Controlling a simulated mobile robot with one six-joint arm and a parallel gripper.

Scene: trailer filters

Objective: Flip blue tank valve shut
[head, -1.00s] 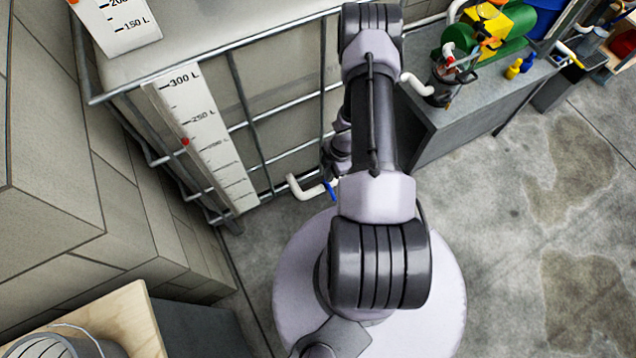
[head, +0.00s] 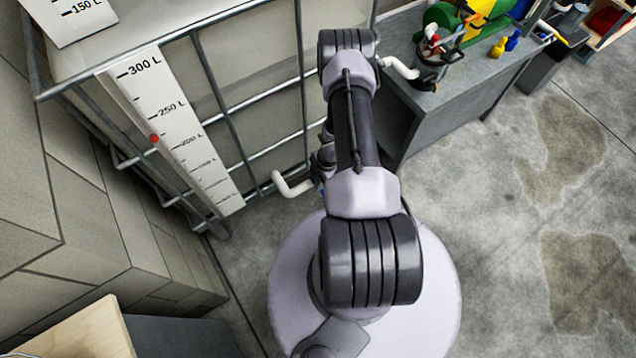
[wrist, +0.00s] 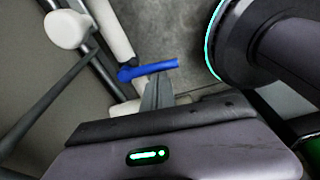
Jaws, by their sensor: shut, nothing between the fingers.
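The blue valve handle (wrist: 150,69) shows in the wrist view, lying roughly crosswise beside the white outlet pipe (wrist: 108,28). My gripper (wrist: 158,82) is shut and empty, with its fingertips right at the handle's near side. I cannot tell whether they touch it. In the head view, the white outlet pipe (head: 291,185) sticks out at the foot of the caged tank (head: 250,95). My arm hides nearly all of the handle and the gripper there.
The tank's metal cage bars (head: 222,102) stand close to the arm. A grey workbench (head: 440,110) with a green and yellow machine (head: 455,22) stands at upper right. A block wall (head: 60,220) is at left. Concrete floor at right is open.

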